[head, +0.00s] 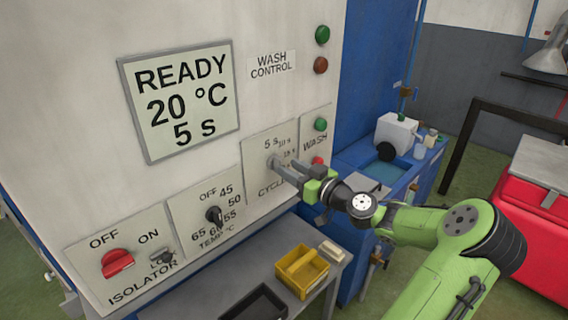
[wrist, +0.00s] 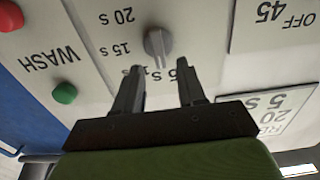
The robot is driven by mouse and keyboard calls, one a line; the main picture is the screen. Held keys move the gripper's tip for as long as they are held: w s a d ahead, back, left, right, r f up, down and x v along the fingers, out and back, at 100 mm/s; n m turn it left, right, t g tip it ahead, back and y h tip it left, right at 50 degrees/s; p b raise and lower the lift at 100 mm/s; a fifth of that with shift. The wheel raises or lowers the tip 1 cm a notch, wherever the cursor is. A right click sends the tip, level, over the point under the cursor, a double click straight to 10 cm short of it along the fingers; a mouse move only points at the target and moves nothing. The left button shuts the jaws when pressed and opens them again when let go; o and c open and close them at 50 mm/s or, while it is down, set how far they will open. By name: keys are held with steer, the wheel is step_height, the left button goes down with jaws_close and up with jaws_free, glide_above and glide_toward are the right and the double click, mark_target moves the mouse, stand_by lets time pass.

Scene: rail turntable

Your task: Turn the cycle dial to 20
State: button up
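The cycle dial (wrist: 157,42) is a grey knob on a pale panel, with 15 s and 20 s marks readable in the wrist view, where the lettering is inverted. In the head view the dial (head: 272,161) is partly covered by my fingers. My gripper (wrist: 159,68) is open, its two dark fingers apart with the knob beyond and between their tips. In the head view my gripper (head: 287,169) is close in front of the dial; contact cannot be told. The display (head: 182,100) reads READY, 20 °C, 5 s.
The temperature dial (head: 214,215) and red isolator switch (head: 117,263) are left of the cycle panel. Green (head: 320,124) and red (head: 318,161) wash buttons are just right. A shelf below holds a yellow tray (head: 302,270). A blue basin unit stands at right.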

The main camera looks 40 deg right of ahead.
mark_target(281, 163)
steer(key=w, duration=0.3)
steer(key=shift+w+a, duration=0.1)
steer(key=shift+w, duration=0.1)
steer(key=shift+c, duration=0.3)
jaws_close()
